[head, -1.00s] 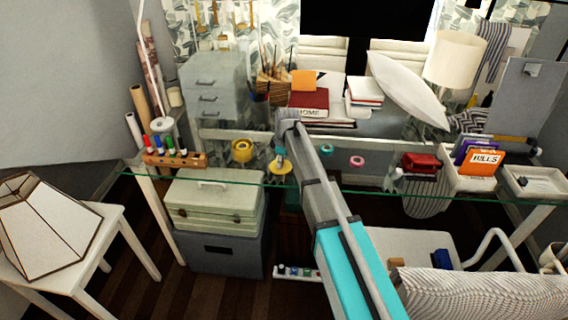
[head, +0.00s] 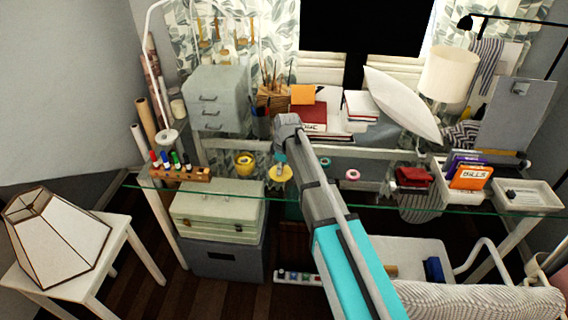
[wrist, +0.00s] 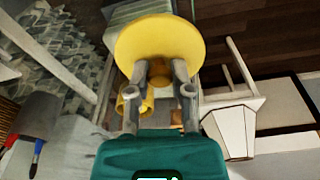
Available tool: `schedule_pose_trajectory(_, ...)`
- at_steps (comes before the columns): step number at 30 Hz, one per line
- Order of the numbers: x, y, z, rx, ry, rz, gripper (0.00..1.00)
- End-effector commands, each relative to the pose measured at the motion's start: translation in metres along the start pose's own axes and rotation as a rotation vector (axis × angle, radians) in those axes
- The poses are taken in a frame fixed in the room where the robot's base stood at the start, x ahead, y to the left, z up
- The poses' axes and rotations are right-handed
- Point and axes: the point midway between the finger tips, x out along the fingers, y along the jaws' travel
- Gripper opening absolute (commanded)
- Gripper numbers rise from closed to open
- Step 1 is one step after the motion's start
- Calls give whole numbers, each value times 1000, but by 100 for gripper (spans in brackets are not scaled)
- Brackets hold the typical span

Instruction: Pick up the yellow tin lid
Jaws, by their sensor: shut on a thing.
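The yellow tin lid (wrist: 160,45) is a round, flat disc pinched at its near edge between the two fingers of my gripper (wrist: 160,72) in the wrist view. In the head view the lid (head: 281,174) shows just under my gripper (head: 281,160), at the end of my arm. The yellow tin (head: 245,164) stands on the glass desk left of the lid. Part of the tin (wrist: 130,99) shows behind my left finger in the wrist view. My arm hides some of the desk.
A marker rack (head: 180,173) stands left of the tin on the glass desk (head: 330,193). A pink tape roll (head: 353,174) and a red stapler-like object (head: 412,177) lie to the right. Behind are grey drawers (head: 217,98), a pencil holder and books (head: 308,118).

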Motion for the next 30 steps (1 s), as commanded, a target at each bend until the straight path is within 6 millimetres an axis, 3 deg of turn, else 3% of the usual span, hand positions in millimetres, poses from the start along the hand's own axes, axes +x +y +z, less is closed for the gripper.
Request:
schedule_pose_trajectory(1, -12, -7, 1, 0, 0, 0, 0)
schedule_pose_trajectory(6, -28, -43, 12, 0, 0, 0, 0)
schedule_pose_trajectory(15, -46, -81, 22, -1, 0, 0, 0)
schedule_pose_trajectory(30, -49, -91, 24, 0, 0, 0, 0)
